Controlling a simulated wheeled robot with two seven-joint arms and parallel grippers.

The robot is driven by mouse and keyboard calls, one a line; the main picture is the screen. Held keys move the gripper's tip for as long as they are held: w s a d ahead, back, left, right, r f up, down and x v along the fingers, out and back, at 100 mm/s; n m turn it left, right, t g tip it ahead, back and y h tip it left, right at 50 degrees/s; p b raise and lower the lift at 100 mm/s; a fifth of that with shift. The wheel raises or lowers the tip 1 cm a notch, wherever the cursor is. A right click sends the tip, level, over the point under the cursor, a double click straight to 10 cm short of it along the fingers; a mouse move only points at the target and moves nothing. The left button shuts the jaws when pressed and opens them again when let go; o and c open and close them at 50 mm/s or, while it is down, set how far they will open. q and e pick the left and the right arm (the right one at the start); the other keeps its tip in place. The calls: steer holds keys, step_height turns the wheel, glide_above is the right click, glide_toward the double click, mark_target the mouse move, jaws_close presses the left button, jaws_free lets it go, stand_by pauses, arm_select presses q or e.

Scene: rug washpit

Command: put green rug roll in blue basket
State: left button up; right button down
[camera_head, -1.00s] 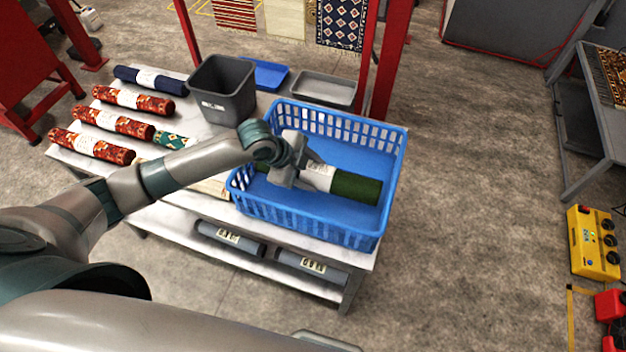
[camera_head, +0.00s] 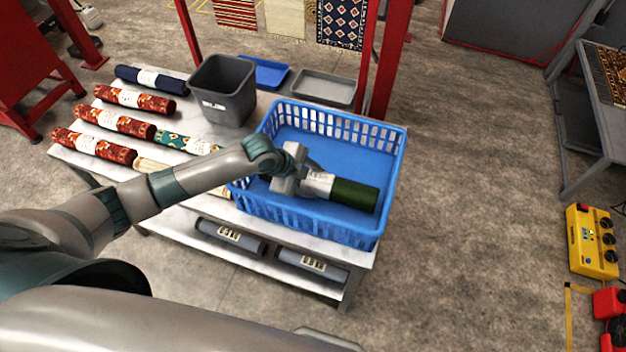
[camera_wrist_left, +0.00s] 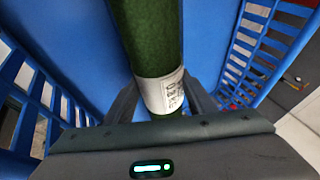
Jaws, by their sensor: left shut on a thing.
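The green rug roll (camera_head: 354,194) has a white paper label around its middle. It is inside the blue basket (camera_head: 312,219), lying lengthwise across it, low between the walls. My left gripper (camera_head: 311,181) is shut on the roll at the label. In the left wrist view the roll (camera_wrist_left: 150,40) runs away from between the fingers (camera_wrist_left: 162,103), with the blue basket floor behind it and slotted walls on both sides. I cannot tell whether the roll touches the basket floor. The roll's near end is hidden by my gripper. My right gripper is not seen.
The basket stands on the right end of a pale table. Left of it are a dark grey bin (camera_head: 222,92), several patterned rug rolls and a navy roll (camera_head: 151,80). A grey tray (camera_head: 324,88) and a blue tray (camera_head: 263,73) lie behind. Red posts (camera_head: 387,60) rise at the back.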

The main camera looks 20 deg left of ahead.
arm_select(q)
steer(key=o, duration=1.5)
steer(key=shift+f, duration=0.1)
steer(key=shift+s+a+r, duration=0.25)
steer(key=shift+r, duration=0.3)
steer(key=b+v, duration=0.2)
steer(key=v, duration=0.9)
steer(key=shift+w, duration=0.15)
